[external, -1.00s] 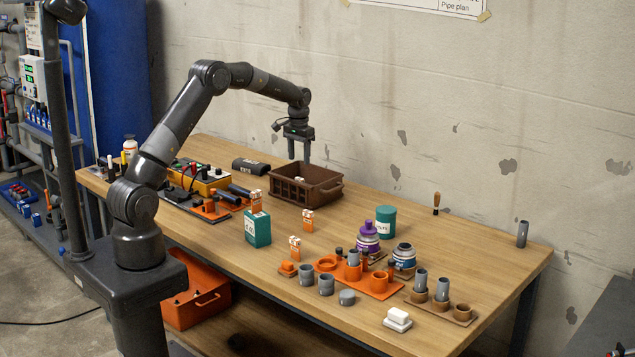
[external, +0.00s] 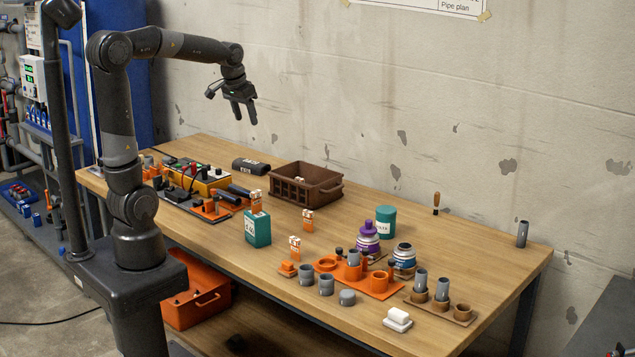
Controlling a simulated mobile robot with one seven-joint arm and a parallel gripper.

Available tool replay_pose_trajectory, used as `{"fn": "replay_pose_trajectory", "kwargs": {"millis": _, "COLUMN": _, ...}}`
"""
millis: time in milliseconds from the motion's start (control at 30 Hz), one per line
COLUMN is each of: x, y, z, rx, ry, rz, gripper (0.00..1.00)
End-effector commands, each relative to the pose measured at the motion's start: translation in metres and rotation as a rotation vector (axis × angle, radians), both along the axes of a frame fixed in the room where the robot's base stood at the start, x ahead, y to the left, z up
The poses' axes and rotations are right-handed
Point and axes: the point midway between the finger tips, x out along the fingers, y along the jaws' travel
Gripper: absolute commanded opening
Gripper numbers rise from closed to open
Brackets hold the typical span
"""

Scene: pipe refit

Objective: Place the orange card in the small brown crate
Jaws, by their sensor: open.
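The small brown crate (external: 318,198) stands on the table near the wall. A small pale item (external: 299,180) shows just above its near wall; the rest of it is hidden, so I cannot tell if it is a card. Outside the crate, one orange-and-white card (external: 308,220) stands in front of it. Another orange-and-white card (external: 295,247) is nearer the table's front edge, and a third (external: 256,201) shows at the teal container. My gripper (external: 246,117) is open and empty, high above the table, left of the crate and apart from it.
An orange holder (external: 352,277) with grey pipe pieces, a purple-capped bottle (external: 367,238) and a green can (external: 386,222) fill the right middle. A yellow device (external: 204,178) lies left of the crate.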

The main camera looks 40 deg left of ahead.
Motion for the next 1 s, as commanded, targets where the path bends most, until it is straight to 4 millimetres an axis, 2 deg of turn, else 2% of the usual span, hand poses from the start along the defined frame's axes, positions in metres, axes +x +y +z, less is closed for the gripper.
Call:
{"fn": "replay_pose_trajectory", "kwargs": {"millis": 33, "x": -0.019, "y": -0.001, "z": 0.004, "rx": 0.0, "ry": -0.019, "rz": 0.001, "gripper": 0.57}}
{"fn": "replay_pose_trajectory", "kwargs": {"millis": 300, "x": -0.108, "y": -0.004, "z": 0.0, "rx": -0.008, "ry": -0.108, "rz": 0.002, "gripper": 0.57}}
{"fn": "replay_pose_trajectory", "kwargs": {"millis": 500, "x": -0.161, "y": -0.006, "z": -0.016, "rx": -0.016, "ry": -0.164, "rz": 0.002, "gripper": 0.57}}
{"fn": "replay_pose_trajectory", "kwargs": {"millis": 700, "x": -0.185, "y": -0.006, "z": -0.029, "rx": -0.02, "ry": -0.194, "rz": 0.001, "gripper": 0.57}}
{"fn": "replay_pose_trajectory", "kwargs": {"millis": 1000, "x": -0.189, "y": -0.006, "z": -0.031, "rx": -0.02, "ry": -0.197, "rz": 0.001, "gripper": 0.57}}
